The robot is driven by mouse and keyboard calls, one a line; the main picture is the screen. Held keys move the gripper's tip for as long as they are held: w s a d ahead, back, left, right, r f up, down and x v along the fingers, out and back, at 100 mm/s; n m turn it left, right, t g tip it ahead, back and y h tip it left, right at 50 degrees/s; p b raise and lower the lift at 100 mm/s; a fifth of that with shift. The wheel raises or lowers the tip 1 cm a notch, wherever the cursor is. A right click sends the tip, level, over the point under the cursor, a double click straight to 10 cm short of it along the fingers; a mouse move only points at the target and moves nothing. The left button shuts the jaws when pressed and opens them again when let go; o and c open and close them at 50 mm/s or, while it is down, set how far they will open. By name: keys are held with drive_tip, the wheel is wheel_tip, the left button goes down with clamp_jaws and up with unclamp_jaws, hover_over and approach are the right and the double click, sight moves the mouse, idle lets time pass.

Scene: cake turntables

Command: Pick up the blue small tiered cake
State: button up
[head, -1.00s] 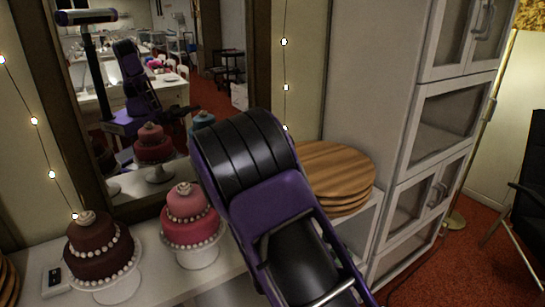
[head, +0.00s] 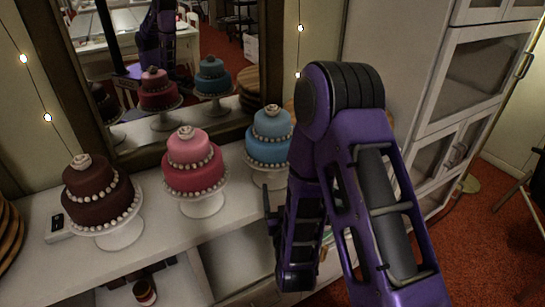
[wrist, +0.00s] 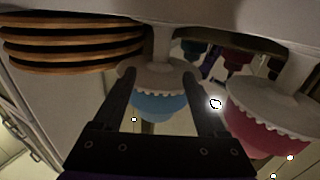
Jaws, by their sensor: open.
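The blue small tiered cake (head: 268,150) has two tiers with a row of white beads and a pale topper. It stands upright on a white pedestal stand on the counter, right of the pink cake, partly beside my arm. In the wrist view, which is upside down, the blue cake (wrist: 160,107) and its stand (wrist: 165,76) appear between the two fingers. My gripper (wrist: 158,75) is open and empty, with its fingers spread. In the head view my gripper (head: 270,212) is in front of and below the blue cake, partly hidden by my arm.
A pink-red cake (head: 195,167) and a brown cake (head: 97,194) stand on the white counter (head: 150,232) to the left. Stacked wooden boards (wrist: 70,48) lie beside the blue cake's stand. A mirror is behind, and a tall cabinet (head: 400,55) is at the right.

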drive_tip(key=w, duration=0.3)
drive_tip(key=w+a, duration=0.1)
drive_tip(key=w, duration=0.2)
drive_tip(key=w+a, duration=0.1)
drive_tip(key=w, duration=0.3)
drive_tip(key=shift+w+a+f, duration=0.1)
drive_tip(key=shift+a+f, duration=0.05)
drive_tip(key=shift+a, duration=0.05)
clamp_jaws()
idle(0.9)
